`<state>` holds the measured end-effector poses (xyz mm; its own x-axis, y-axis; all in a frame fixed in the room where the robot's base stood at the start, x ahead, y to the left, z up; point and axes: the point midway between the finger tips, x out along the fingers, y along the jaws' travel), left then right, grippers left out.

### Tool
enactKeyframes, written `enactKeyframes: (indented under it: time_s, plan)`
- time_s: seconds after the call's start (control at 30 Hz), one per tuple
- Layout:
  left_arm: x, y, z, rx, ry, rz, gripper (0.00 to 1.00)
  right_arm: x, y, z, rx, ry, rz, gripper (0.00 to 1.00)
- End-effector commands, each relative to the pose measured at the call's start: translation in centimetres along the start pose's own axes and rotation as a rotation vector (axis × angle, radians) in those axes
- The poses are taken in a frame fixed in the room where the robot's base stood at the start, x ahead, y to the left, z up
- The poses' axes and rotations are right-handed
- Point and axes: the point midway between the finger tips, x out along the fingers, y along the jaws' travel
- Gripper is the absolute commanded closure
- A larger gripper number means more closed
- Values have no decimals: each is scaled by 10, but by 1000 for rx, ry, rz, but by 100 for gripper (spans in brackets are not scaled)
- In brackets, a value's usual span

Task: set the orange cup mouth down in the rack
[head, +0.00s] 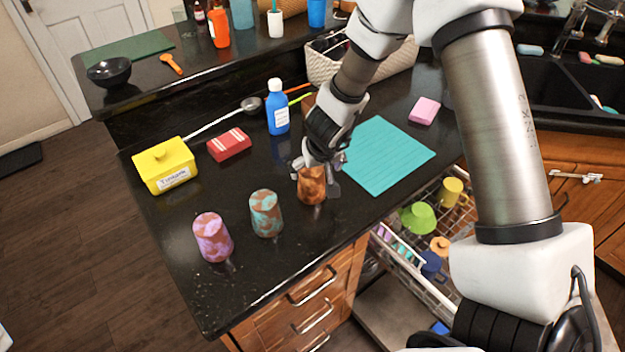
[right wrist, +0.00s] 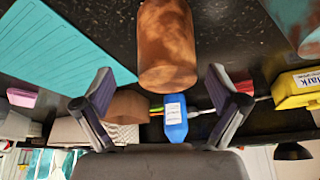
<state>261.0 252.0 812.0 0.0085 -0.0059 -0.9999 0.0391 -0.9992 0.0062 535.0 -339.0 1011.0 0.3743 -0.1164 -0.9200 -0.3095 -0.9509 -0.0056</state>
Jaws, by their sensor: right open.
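The orange cup (head: 312,187), mottled orange-brown, stands on the black counter at the right end of a row of cups. My right gripper (head: 319,164) is at its upper part and covers some of it in the head view. In the right wrist view the orange cup (right wrist: 167,42) shows between and beyond the two spread fingers of the right gripper (right wrist: 160,88), with clear gaps on both sides. I cannot tell which way its mouth faces. The white wire rack (head: 400,259) is pulled out below the counter at the right. My left gripper is out of view.
A teal-brown cup (head: 266,214) and a purple cup (head: 212,238) stand left of the orange cup. A teal mat (head: 388,156) lies to its right, a blue bottle (head: 277,107) behind. The rack holds a green bowl (head: 418,218), a yellow cup (head: 451,192) and other dishes.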

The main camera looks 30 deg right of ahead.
Motion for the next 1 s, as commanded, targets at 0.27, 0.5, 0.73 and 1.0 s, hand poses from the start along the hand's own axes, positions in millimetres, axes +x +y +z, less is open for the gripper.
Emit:
enactKeyframes:
  time_s: [0.27,0.5,0.73,1.0]
  plan:
    - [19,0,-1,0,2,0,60,40,-2,2,0,0,1,4]
    - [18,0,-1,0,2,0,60,39,-2,2,0,-1,1,36]
    - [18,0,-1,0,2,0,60,39,-2,2,0,-1,1,69]
    - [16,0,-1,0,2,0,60,37,-2,2,-1,-3,1,69]
